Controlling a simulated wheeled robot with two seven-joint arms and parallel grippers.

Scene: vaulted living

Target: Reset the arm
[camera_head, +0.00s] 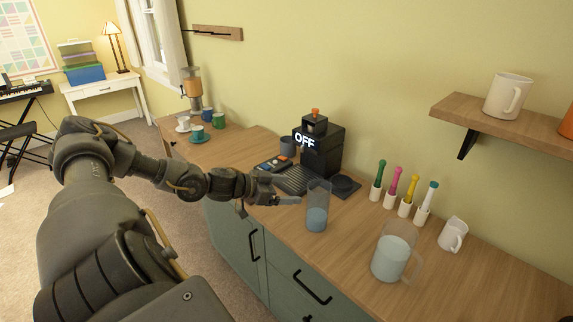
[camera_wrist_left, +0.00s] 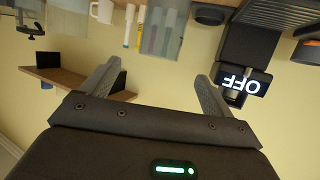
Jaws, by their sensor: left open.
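My left arm comes in from the left in the head view and reaches over the wooden counter. My left gripper (camera_head: 292,200) is close to the left side of a clear glass (camera_head: 317,218) with blue liquid, which stands upright on the counter. In the left wrist view the gripper (camera_wrist_left: 155,75) has its two fingers wide apart with nothing between them. That view is upside down, with a dark machine reading "OFF" (camera_wrist_left: 240,80) beyond the right finger. My right gripper does not show.
The black machine (camera_head: 322,150) stands behind the gripper. A pitcher (camera_head: 391,258) of pale liquid, a white mug (camera_head: 453,234) and several coloured-handled tools in white holders (camera_head: 392,185) are to the right. Several cups and a dispenser (camera_head: 193,90) stand at the far left end. A wall shelf (camera_head: 500,118) holds a mug.

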